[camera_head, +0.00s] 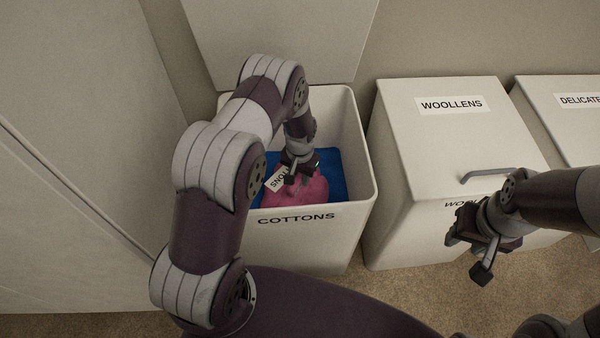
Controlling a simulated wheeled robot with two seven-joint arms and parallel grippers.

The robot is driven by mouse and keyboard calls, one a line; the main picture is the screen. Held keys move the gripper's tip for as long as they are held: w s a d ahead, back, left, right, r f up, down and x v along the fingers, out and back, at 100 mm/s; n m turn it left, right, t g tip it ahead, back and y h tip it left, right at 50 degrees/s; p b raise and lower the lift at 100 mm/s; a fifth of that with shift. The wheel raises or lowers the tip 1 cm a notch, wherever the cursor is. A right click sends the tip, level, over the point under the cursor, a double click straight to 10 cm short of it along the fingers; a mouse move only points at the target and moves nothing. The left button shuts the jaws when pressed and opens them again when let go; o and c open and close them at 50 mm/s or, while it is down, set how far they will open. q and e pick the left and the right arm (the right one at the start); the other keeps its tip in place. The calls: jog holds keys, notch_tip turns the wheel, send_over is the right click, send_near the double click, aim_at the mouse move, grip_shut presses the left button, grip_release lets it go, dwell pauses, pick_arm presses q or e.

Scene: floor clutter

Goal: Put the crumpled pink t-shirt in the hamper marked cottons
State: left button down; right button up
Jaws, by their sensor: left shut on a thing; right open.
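The hamper marked COTTONS (312,230) stands open at the middle, its lid (280,35) raised against the wall. My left gripper (299,178) reaches down into it from above and is shut on the crumpled pink t-shirt (300,195). The t-shirt is inside the hamper's opening, over something blue (330,172). I cannot tell whether the shirt touches the blue thing. A white label with part of the word COTTONS shows beside the gripper. My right gripper (478,255) is open and empty, in front of the woollens hamper.
The hamper marked WOOLLENS (450,130) stands right of the cottons one, lid closed, with a grey handle (488,174). A closed hamper with a partly cut-off DELICATE label (570,120) is at the far right. A pale panel (75,130) stands at the left. Carpet (400,290) shows in front.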

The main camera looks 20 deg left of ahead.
pick_arm(q)
jog(key=c, duration=0.8)
grip_release()
jog(key=shift+r, duration=0.15)
notch_tip(320, 180, up, 12)
jog(key=p, duration=0.4)
jog(key=shift+r+p, duration=0.25)
jog(key=shift+p, duration=0.05)
jog(key=shift+s, duration=0.1)
